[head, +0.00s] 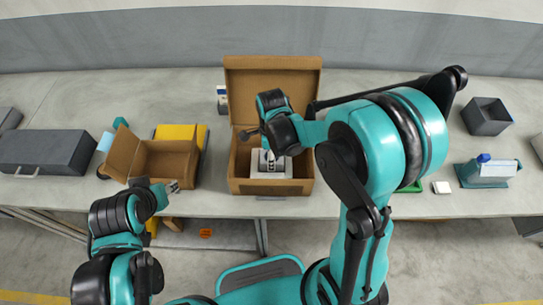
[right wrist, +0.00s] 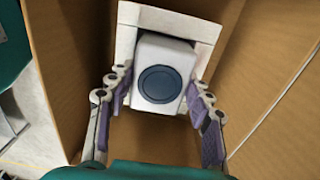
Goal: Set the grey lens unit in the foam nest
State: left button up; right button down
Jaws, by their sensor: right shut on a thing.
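The grey lens unit (right wrist: 165,50) is a pale block with a round dark lens, seen in the right wrist view. My right gripper (right wrist: 160,88) is shut on it, one finger on each side. The pale foam nest (right wrist: 209,32) shows behind and around the unit's far end. In the head view the foam nest (head: 270,183) lies inside the open cardboard box, with my right gripper (head: 270,158) reaching down over it. Whether the unit is fully seated is hidden. My left gripper (head: 173,186) hangs near the table's front edge, away from the unit; its fingers are too small to read.
The cardboard box (head: 237,187) has tall walls close around my right gripper, its lid raised behind. A smaller open box (head: 168,168) stands to its left, with a dark case (head: 45,150) farther left. A grey bin (head: 486,117) and a bottle (head: 490,171) stand at right.

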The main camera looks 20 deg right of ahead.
jog(key=shift+f, duration=0.1)
jog(key=c, duration=0.6)
grip_release()
jog(key=shift+c, duration=0.2)
jog(key=shift+r, duration=0.4)
notch_tip(320, 180, up, 11)
jog(key=p, duration=0.4)
jog(key=s+d+r+n+t, duration=0.2)
jog(key=s+n, duration=0.3)
jog(key=n, duration=0.5)
jog(key=s+d+r+n+t, duration=0.2)
jog(key=s+r+n+t, duration=0.2)
jog(key=n, duration=0.7)
jog(key=shift+s+d+t+b, duration=0.3)
jog(key=shift+s+d+t, duration=0.05)
jog(key=shift+s+t, duration=0.3)
